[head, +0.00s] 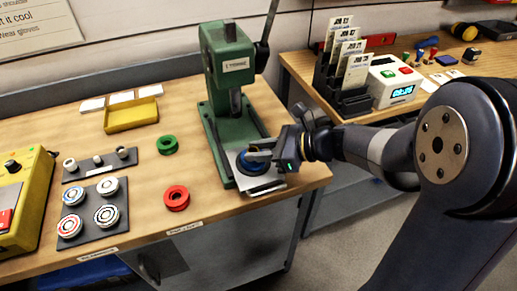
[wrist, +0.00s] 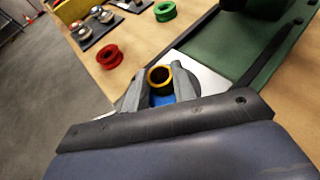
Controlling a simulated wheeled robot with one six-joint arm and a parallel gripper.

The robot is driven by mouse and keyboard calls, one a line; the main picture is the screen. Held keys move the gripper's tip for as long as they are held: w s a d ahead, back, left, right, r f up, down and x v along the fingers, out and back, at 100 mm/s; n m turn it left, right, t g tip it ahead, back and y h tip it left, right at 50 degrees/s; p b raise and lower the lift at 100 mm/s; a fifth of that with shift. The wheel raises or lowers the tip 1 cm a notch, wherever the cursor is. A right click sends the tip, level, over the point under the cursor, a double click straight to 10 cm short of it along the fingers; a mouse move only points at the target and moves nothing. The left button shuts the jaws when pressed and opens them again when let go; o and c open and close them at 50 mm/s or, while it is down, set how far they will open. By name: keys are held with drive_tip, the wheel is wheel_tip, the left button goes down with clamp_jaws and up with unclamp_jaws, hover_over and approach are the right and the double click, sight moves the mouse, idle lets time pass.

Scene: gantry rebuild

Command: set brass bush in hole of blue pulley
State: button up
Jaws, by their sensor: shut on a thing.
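The blue pulley (head: 252,166) lies on the pale plate at the foot of the green press, and part of it shows in the wrist view (wrist: 161,100). My gripper (head: 262,150) is over the pulley at the press. In the wrist view its two grey fingers (wrist: 160,90) are shut on the brass bush (wrist: 160,74), a yellow ring with a dark bore. The bush is upright at the pulley's middle. I cannot tell whether it is above the hole or in it. The hole itself is hidden by the bush and fingers.
The green press (head: 229,62) stands close behind my gripper, its ram above the plate. A red pulley (head: 176,198) and a green pulley (head: 167,145) lie left on the bench. A dark board (head: 87,232) holds several bearings. A yellow tray (head: 131,116) sits at the back.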

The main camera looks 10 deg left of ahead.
drive_tip(key=o, duration=1.1)
drive_tip(key=shift+c, duration=0.2)
drive_tip(key=shift+d, duration=0.1)
drive_tip(key=v, duration=1)
drive_tip(key=shift+d+r, duration=0.15)
drive_tip(key=shift+d, duration=0.15)
drive_tip(key=shift+a, duration=0.1)
drive_tip(key=x, duration=1)
drive_tip(key=shift+a, duration=0.2)
drive_tip(key=shift+a+r, duration=0.1)
drive_tip(key=shift+a, duration=0.05)
drive_tip(key=shift+r+p, duration=0.25)
drive_tip(key=shift+p, duration=0.1)
drive_tip(key=shift+f, duration=0.1)
